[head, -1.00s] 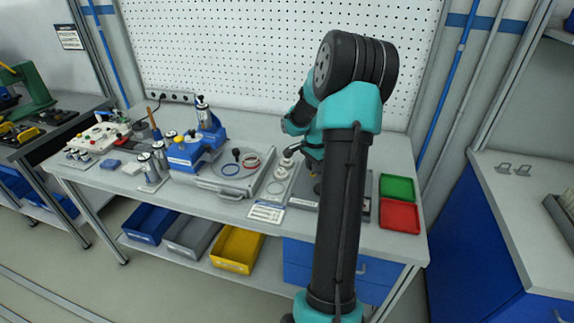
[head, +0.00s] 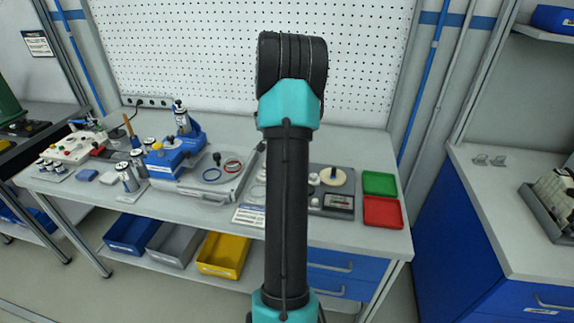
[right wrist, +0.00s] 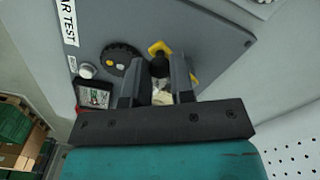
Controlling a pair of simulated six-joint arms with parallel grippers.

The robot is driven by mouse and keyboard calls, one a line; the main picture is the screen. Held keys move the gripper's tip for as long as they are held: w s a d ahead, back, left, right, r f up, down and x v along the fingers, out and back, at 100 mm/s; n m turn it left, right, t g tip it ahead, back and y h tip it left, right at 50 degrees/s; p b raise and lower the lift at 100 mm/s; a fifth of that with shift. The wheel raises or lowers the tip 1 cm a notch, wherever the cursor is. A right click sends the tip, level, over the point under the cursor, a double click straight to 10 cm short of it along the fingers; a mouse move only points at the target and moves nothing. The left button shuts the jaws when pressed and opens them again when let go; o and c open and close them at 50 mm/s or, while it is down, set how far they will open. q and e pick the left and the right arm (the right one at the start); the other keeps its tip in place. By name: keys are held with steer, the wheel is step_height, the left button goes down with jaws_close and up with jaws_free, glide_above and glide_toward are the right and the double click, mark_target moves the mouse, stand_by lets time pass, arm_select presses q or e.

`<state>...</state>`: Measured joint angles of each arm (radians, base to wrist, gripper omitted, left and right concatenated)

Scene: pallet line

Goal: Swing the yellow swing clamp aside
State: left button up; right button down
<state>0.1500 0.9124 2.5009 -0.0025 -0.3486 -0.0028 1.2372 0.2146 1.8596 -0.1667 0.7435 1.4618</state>
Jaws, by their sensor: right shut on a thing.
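The yellow swing clamp (right wrist: 158,47) shows in the right wrist view on a grey panel, with yellow parts above and to the right of a black knob. My right gripper (right wrist: 158,82) has its two dark fingers on either side of this knob and is shut on the clamp. The fingers partly hide the clamp. In the head view my arm stands upright in the middle and hides the gripper; I cannot pick out the clamp there. My left gripper is not in view.
The panel carries a black dial (right wrist: 121,60) and a gauge (right wrist: 92,95) close to the fingers. On the bench, a green tray (head: 380,183) and a red tray (head: 382,212) lie right of my arm. A blue fixture (head: 172,158) stands to its left.

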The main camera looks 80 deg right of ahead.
steer(key=shift+d, duration=0.1)
steer(key=c, duration=1)
jaws_free()
steer(key=shift+r, duration=0.1)
step_height(320, 180, up, 17)
steer(key=shift+r, duration=0.1)
